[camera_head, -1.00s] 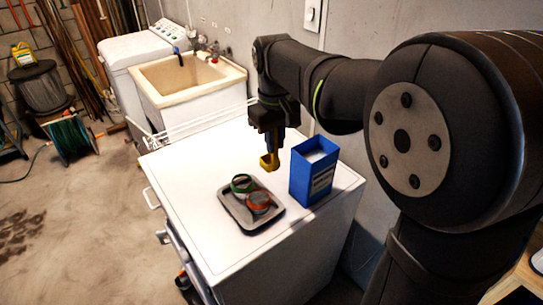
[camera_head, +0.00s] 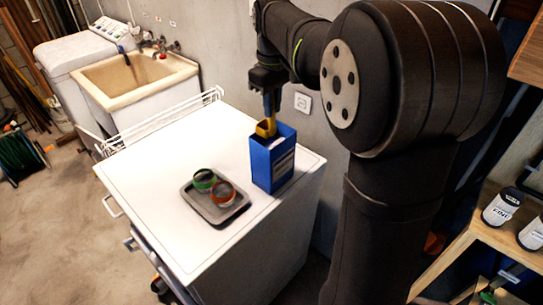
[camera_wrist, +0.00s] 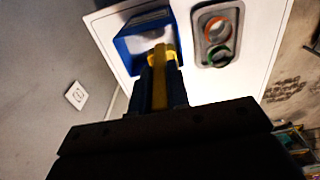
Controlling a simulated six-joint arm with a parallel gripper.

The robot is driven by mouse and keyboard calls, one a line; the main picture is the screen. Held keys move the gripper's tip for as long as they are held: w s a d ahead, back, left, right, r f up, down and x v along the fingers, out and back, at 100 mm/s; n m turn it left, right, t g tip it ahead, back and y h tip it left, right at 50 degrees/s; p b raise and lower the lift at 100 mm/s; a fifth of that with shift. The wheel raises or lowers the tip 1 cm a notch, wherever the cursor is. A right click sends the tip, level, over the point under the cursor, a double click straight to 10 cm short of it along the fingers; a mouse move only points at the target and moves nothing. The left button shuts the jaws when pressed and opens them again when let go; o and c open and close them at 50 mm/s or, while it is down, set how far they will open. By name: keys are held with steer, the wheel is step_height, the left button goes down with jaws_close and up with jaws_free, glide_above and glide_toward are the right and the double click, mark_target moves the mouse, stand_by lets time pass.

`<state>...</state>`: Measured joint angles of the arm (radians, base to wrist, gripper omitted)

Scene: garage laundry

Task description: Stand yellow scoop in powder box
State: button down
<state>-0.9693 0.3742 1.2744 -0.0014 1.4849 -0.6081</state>
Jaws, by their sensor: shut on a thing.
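The blue powder box (camera_head: 272,163) stands upright on the white machine top, its open top facing up. The yellow scoop (camera_head: 265,129) is at the box's opening, near its back left rim. My gripper (camera_head: 270,106) is above the box and shut on the scoop. In the wrist view the yellow scoop (camera_wrist: 159,75) runs between the fingers (camera_wrist: 160,88), toward the blue box (camera_wrist: 128,45) with pale powder inside. I cannot tell how deep the scoop's lower end reaches or whether it touches the box.
A grey tray (camera_head: 222,217) with a green ring (camera_head: 204,178) and an orange-red ring (camera_head: 222,193) lies left of the box. A white wire rack (camera_head: 160,122) borders the left back edge. The white top (camera_head: 165,170) is otherwise clear. A wall outlet (camera_head: 303,102) is behind.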

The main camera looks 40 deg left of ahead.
step_height(320, 180, down, 10)
steer(key=w, duration=0.2)
steer(key=shift+w+d, duration=0.15)
stand_by(0.4)
steer(key=shift+f, duration=0.1)
steer(key=c, duration=1.4)
jaws_free()
step_height(320, 180, up, 12)
steer(key=shift+d+r, duration=0.1)
steer(key=shift+r, duration=0.05)
